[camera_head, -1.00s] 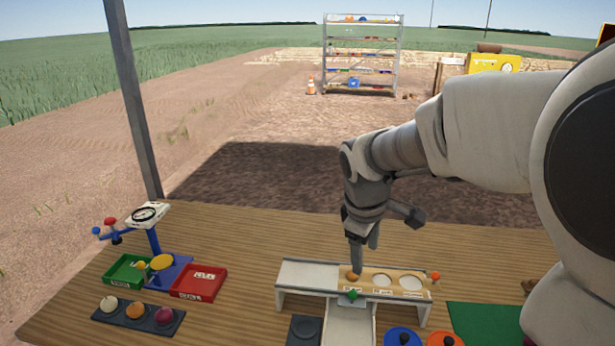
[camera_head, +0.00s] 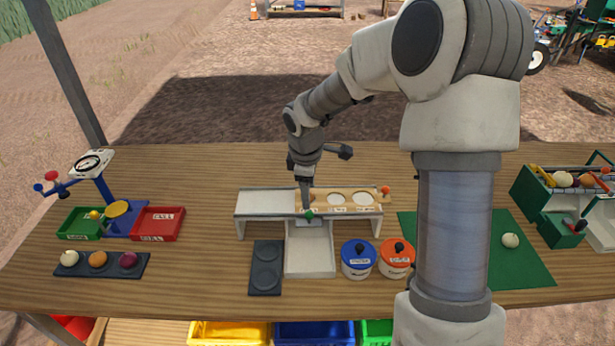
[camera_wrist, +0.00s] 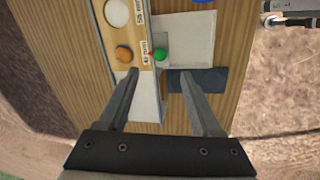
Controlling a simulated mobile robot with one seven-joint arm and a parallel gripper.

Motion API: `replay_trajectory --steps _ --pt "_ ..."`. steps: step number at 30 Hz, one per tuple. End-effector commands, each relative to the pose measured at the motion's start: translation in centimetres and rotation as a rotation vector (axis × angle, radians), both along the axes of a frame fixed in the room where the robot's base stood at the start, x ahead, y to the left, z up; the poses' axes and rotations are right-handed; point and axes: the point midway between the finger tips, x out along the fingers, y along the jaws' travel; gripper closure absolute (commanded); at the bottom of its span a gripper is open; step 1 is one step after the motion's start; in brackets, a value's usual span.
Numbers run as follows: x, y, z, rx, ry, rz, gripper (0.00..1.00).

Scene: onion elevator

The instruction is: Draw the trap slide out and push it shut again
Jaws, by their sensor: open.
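The trap slide's green knob (camera_head: 309,214) sits at the front edge of the white bench (camera_head: 262,203), above the white chute (camera_head: 309,260). The knob also shows in the wrist view (camera_wrist: 159,54), beside the sizing board. How far the slide is out I cannot tell. My gripper (camera_wrist: 160,77) is open, its fingers apart on either side of the knob's line in the picture and not closed on it. In the head view my gripper (camera_head: 305,203) points down just behind the knob and partly hides the board. An orange onion (camera_wrist: 123,54) lies in the board's nearest hole.
The wooden sizing board (camera_head: 315,198) has round holes. Blue (camera_head: 358,262) and orange (camera_head: 396,259) lidded pots stand right of the chute, and a dark tray (camera_head: 266,268) lies left. A scale (camera_head: 91,165) and bins stand far left; a green mat (camera_head: 520,265) lies right.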

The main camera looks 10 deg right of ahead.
Motion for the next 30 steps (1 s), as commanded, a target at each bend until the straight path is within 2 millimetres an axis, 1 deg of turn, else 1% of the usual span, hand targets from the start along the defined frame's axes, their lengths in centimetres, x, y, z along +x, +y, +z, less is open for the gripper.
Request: replay_trajectory --steps 1,6,12,15,21,28,29,30 --pt "0.1 0.0 -1.3 0.001 0.005 0.002 0.34" --pt "0.7 -0.3 -4.6 0.001 0.005 0.0 0.34" --pt "1.3 -0.5 -7.7 0.0 0.002 0.0 0.34" --pt "1.5 -0.6 -8.7 0.001 0.002 0.001 0.34" --pt "1.7 -0.7 -9.6 0.0 0.001 0.0 0.34" --pt "1.7 -0.7 -9.6 0.0 0.0 0.0 0.34" --pt "1.7 -0.7 -9.6 0.0 0.0 0.0 0.37" --pt "1.7 -0.7 -9.6 0.0 0.0 0.0 0.45"
